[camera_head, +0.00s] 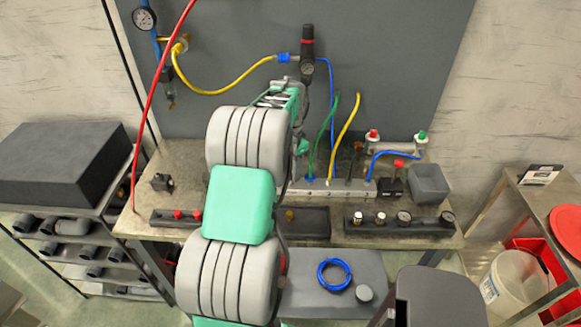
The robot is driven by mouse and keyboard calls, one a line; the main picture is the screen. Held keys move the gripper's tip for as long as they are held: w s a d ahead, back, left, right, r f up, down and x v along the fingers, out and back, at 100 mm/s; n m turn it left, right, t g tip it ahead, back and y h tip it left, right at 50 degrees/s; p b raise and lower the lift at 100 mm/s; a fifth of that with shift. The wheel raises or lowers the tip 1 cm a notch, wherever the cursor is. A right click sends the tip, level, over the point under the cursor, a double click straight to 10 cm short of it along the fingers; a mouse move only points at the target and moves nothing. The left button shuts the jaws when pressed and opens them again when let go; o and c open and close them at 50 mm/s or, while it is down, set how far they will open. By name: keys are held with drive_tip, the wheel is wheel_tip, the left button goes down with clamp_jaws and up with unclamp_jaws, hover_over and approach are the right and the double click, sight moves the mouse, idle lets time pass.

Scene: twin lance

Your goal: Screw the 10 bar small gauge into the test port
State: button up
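Several small gauges and fittings stand in a dark tray (425,232) at the front right of the bench. Two show round dark faces, a gauge (403,217) near the middle and a gauge (447,217) at the right end. Two pale-topped pieces (367,218) stand to their left. The dial markings are too small to read, so I cannot tell which is the 10 bar one. A grey manifold block (350,190) with hoses lies behind the tray. I cannot make out the test port.
A wall gauge (144,18) and a regulator (307,55) hang at the back with hoses. A left tray (160,217) holds red parts. A blue coil (334,274) lies on a lower grey surface in front.

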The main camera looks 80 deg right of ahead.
drive_tip(key=n, duration=1.2)
clamp_jaws()
